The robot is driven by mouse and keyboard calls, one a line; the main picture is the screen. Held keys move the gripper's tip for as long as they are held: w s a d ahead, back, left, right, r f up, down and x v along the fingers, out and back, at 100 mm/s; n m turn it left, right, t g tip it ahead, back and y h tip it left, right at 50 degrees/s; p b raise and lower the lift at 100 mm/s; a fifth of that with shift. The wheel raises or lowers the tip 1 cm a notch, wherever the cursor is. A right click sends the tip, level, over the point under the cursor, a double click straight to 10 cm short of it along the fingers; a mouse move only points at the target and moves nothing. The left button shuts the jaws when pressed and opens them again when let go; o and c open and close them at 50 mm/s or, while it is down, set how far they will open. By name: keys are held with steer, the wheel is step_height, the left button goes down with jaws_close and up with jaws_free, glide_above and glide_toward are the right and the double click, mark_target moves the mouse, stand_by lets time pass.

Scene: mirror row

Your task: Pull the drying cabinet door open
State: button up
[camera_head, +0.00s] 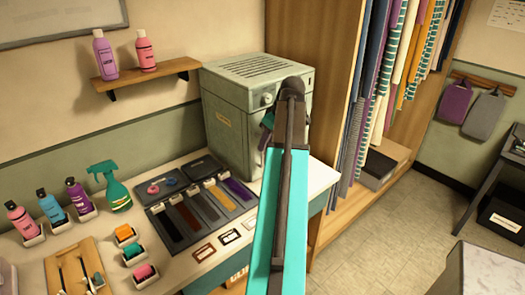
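The drying cabinet (228,130) is a grey-green metal box with a slotted top, standing on the back right of the counter. A small label is on its left face, and a round knob (267,98) is near the top of its right-hand face. My teal and dark grey arm rises across the middle of the view and covers much of that face. A small part of my gripper (267,123) shows beside the arm, close in front of the cabinet. Its fingertips, the door handle and any contact between them are hidden. I see no clear door gap.
The counter (200,265) holds a black tray (160,208) of coloured strips, a green spray bottle (110,187) and several small bottles. A wall shelf (148,78) holds two bottles. A wooden rack (330,100) of hanging cloths stands right of the cabinet. The floor (390,230) at right is clear.

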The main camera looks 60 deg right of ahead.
steer(key=p, duration=0.1)
glide_above(262, 165)
steer(key=shift+w+d+f, duration=0.1)
steer(key=shift+d+f, duration=0.05)
steer(key=shift+f, duration=1.2)
steer(key=shift+w+d+f, duration=0.1)
steer(key=shift+d+f, duration=0.05)
steer(key=shift+f, duration=1.15)
jaws_close()
